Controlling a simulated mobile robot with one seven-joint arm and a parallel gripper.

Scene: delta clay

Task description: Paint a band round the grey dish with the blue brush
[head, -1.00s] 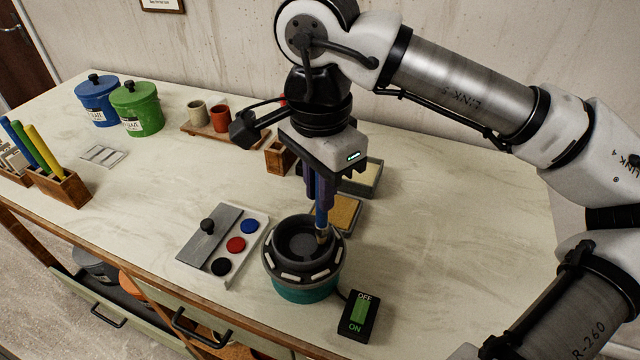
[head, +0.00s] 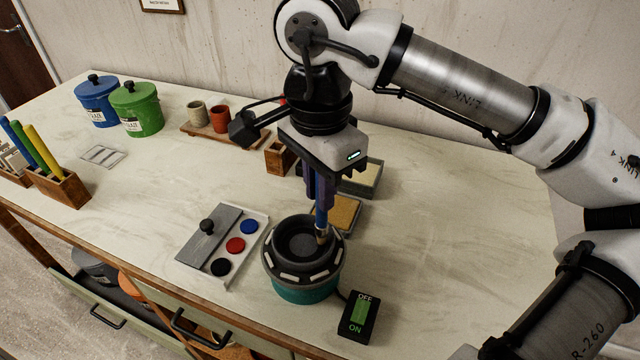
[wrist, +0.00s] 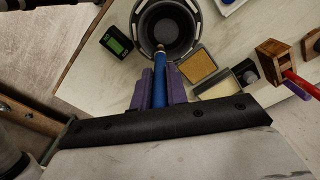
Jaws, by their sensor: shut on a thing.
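The grey dish (head: 296,241) sits on the teal turntable (head: 303,290), whose dark top carries pale marks around its rim. My gripper (head: 320,190) is above the dish's right side, shut on the blue brush (head: 321,214), which hangs tip down. In the wrist view the blue brush (wrist: 160,92) is between the purple fingers and its tip reaches the dish wall (wrist: 150,18). I cannot tell whether the bristles touch the clay. No painted band shows on the visible dish. The switch box (head: 358,316) with OFF and ON labels stands right of the turntable.
A paint tray (head: 262,217) with blue, red and black wells and a grey lid lies left of the turntable. A sponge tray (head: 345,213) is close behind. Blue (head: 97,103) and green (head: 137,110) glaze pots stand far left. The table's right side is clear.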

